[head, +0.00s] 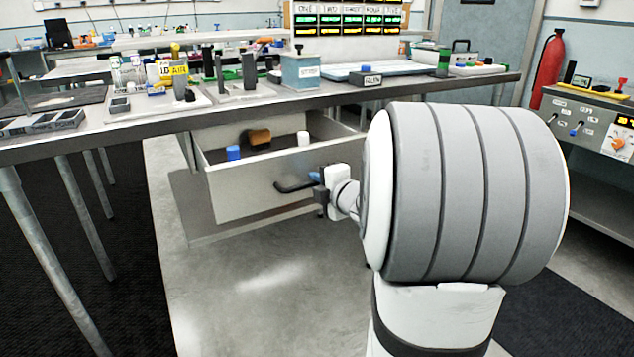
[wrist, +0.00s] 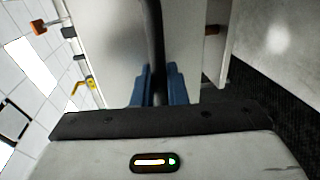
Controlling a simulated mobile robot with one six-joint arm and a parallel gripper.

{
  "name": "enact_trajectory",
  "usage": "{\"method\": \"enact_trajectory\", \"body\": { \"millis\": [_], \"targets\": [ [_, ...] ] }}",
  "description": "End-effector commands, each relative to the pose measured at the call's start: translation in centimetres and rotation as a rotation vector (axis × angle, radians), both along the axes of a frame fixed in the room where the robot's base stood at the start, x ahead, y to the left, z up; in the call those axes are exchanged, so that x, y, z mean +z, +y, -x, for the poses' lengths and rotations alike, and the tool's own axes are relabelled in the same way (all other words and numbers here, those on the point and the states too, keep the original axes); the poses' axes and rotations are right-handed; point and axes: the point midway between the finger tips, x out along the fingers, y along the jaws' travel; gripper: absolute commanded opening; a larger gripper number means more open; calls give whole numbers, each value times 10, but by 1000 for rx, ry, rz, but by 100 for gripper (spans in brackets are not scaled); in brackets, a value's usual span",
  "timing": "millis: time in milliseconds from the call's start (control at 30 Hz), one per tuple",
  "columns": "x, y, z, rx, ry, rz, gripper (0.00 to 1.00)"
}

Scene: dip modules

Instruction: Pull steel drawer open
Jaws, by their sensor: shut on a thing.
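The steel drawer (head: 240,200) hangs under the table and stands partly open in the head view. A blue item (head: 233,153), a brown item (head: 259,137) and a white item (head: 303,139) show inside it. Its dark bar handle (head: 295,184) is on the front face. My gripper (head: 318,180) is at the right part of this handle. In the wrist view, the blue fingers of my gripper (wrist: 157,85) are shut around the dark handle bar (wrist: 152,40), with the drawer's pale front (wrist: 110,45) behind it.
The table (head: 270,102) above the drawer carries boxes, tools and small parts. Its metal legs (head: 40,250) stand at the left. A control console (head: 590,125) and a red fire extinguisher (head: 548,70) are at the right. The floor (head: 260,290) before the drawer is clear.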

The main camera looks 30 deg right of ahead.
Motion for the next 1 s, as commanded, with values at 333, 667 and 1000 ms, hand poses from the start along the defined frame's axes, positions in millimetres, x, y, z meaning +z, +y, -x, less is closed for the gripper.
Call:
{"method": "enact_trajectory", "body": {
  "millis": [333,667,1000],
  "targets": [
    [-1,0,0,-1,1,-1,16],
    [0,1,0,1,0,0,30],
    [11,-1,34,-3,-1,1,30]
  ]
}}
